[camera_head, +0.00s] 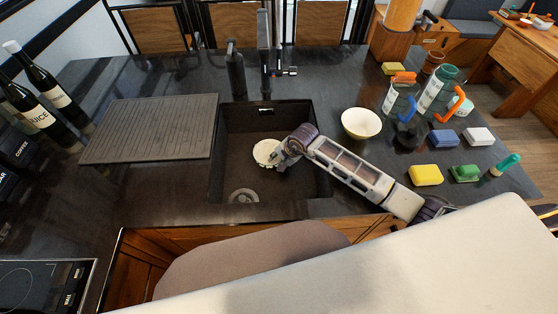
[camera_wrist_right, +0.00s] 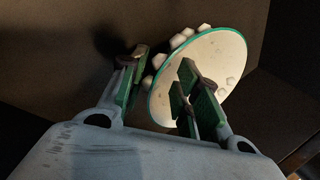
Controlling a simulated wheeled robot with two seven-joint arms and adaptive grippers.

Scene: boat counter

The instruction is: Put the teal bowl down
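The teal bowl (camera_head: 266,153) is in the dark sink (camera_head: 226,185), near its right side. In the right wrist view the bowl (camera_wrist_right: 225,65) shows a pale inside, a thin teal rim and white lumps around its edge. My right gripper (camera_head: 288,150) reaches into the sink from the right, at the bowl's right edge. In the wrist view its fingers (camera_wrist_right: 162,62) are apart, one in front of the bowl's inside and one outside the rim. I cannot tell whether either touches it. My left gripper is not in view.
A cream bowl (camera_head: 361,123) stands right of the sink. Jugs (camera_head: 437,90), a yellow sponge (camera_head: 425,175), a green block (camera_head: 464,173) and a brush (camera_head: 504,165) are further right. A ribbed drainboard (camera_head: 150,130) lies left; a tap (camera_head: 264,50) stands behind.

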